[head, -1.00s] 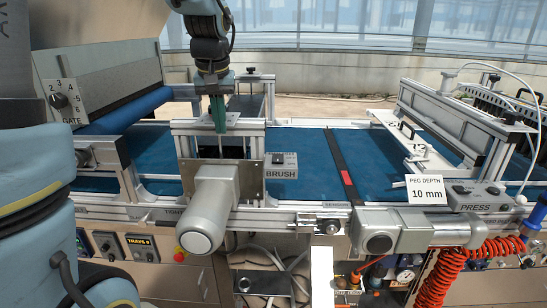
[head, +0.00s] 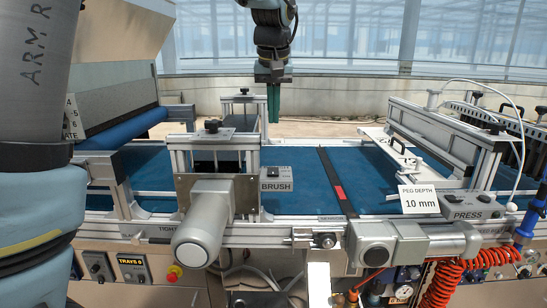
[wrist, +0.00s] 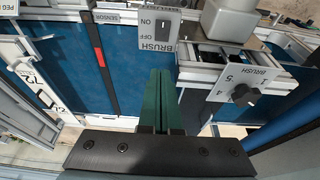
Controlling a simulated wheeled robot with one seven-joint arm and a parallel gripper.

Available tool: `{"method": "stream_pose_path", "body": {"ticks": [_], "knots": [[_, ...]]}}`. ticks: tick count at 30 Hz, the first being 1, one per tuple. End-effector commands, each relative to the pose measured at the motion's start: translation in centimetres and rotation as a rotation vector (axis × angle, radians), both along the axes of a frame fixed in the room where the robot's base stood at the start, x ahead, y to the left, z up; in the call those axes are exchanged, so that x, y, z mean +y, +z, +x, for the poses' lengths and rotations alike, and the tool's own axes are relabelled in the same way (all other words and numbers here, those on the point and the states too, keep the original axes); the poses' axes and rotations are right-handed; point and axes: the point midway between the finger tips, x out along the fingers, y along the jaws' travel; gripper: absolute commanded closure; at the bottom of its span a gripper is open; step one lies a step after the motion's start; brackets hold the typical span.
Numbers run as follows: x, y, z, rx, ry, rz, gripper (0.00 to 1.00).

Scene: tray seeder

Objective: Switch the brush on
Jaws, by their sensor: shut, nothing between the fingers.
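The brush switch (head: 277,171) is a small grey box with a dark rocker, above a BRUSH label, beside the brush unit (head: 215,150) at the belt's front edge. In the wrist view the switch (wrist: 162,26) appears upside down, with ON and OFF marks next to its rocker. I cannot tell which way the rocker is tipped. My gripper (head: 273,118) hangs with green fingers pointing down, above and apart from the switch. It also shows in the wrist view (wrist: 160,78), its fingers together and empty.
A black BRUSH knob (wrist: 244,95) sits on the unit close to the fingers in the wrist view. The brush motor (head: 203,225) juts forward. The press unit (head: 440,140) stands right, with a PEG DEPTH sign (head: 419,199). The blue belt (head: 300,195) between them is mostly clear.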

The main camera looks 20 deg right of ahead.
Motion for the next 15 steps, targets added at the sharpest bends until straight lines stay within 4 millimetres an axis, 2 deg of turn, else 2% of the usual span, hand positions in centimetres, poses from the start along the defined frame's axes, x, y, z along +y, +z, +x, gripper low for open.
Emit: {"method": "stream_pose_path", "body": {"ticks": [15], "knots": [[-1.0,-9.4,2.3,0.005,0.000,0.005,1.00]]}}
